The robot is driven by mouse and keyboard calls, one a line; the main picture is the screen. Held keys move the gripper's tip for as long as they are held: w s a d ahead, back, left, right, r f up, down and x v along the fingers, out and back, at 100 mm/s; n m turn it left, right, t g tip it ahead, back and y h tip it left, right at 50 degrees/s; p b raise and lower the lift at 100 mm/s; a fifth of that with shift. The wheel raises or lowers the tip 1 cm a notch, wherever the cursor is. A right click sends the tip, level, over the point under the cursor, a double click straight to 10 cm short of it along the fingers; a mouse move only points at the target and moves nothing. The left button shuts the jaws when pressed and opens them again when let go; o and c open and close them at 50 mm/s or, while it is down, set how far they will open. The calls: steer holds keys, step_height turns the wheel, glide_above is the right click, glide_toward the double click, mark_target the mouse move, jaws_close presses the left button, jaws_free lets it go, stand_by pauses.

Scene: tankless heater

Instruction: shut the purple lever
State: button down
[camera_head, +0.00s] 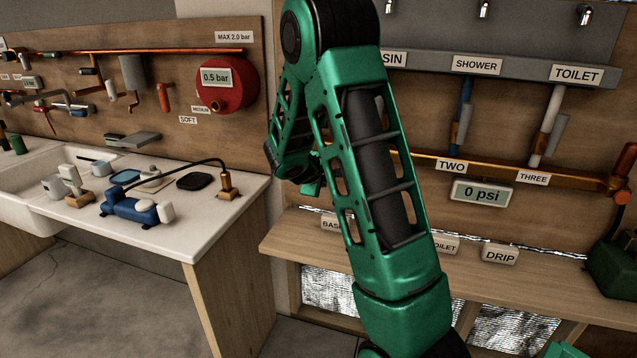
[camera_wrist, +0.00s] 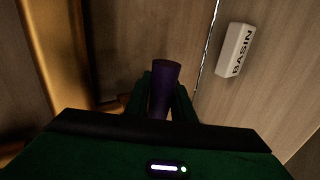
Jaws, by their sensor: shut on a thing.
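The purple lever (camera_wrist: 163,85) shows in the wrist view as a dark purple, rounded handle standing up between the fingers. My gripper (camera_wrist: 168,95) is shut on it, with one dark green finger on each side. The lever's base and pivot are hidden behind the fingers and the gripper body.
In the wrist view a copper pipe (camera_wrist: 65,50) runs at the left and a BASIN block (camera_wrist: 236,50) lies at the right.

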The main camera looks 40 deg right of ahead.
steer(key=shift+w+a+r+n, duration=0.2)
steer(key=shift+w+a+n, duration=0.1)
steer(key=shift+w+a, duration=0.05)
stand_by(0.3)
steer(key=c, duration=1.6)
jaws_free()
steer(key=shift+o, duration=0.4)
steer(key=shift+s+d+f, duration=0.1)
steer(key=shift+s+d, duration=0.05)
steer(key=shift+d, duration=0.05)
steer(key=v, duration=1)
steer(key=shift+a, duration=0.4)
steer(key=shift+s, duration=0.1)
